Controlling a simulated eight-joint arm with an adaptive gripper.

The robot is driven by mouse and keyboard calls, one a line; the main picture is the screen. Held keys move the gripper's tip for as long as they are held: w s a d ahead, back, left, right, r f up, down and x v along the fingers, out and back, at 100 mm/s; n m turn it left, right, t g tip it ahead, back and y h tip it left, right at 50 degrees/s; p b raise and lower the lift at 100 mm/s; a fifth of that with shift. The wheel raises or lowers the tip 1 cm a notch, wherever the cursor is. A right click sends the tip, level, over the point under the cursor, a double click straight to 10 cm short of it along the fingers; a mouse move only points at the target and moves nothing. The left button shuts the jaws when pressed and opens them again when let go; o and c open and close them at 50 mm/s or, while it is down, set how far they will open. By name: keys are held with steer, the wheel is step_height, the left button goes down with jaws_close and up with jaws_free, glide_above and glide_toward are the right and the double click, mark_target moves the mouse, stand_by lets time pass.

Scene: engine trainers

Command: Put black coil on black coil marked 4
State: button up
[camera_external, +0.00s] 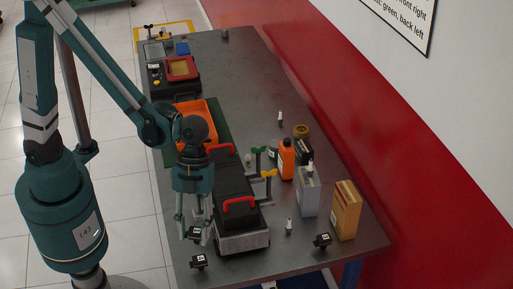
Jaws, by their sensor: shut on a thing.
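My gripper (193,232) points down beside the left edge of the dark engine block (233,187). It is shut on a small black coil (194,233) with a white label, held between the fingertips. A second black coil (199,262) with a white label lies on the table just in front of the gripper. A third black coil (322,240) lies to the right, near the front edge. The labels are too small to read, so I cannot tell which coil is marked 4. I cannot tell whether the held coil touches the table.
The engine block has red handles (240,203). Right of it stand an orange bottle (287,160), a grey can (308,192), a yellow box (346,210) and a spark plug (289,227). Behind are an orange bin (211,115) and a red tray (181,68). The table's back right (235,75) is clear.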

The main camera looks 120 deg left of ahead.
mark_target(195, 238)
steer(key=shift+f, duration=1.6)
steer(key=shift+f+b, duration=0.45)
steer(key=shift+f, duration=1.65)
steer(key=shift+f, duration=0.15)
steer(key=o, duration=1)
steer(key=shift+c, duration=0.2)
steer(key=shift+r, duration=0.25)
steer(key=p+v, duration=0.1)
steer(key=v, duration=1.1)
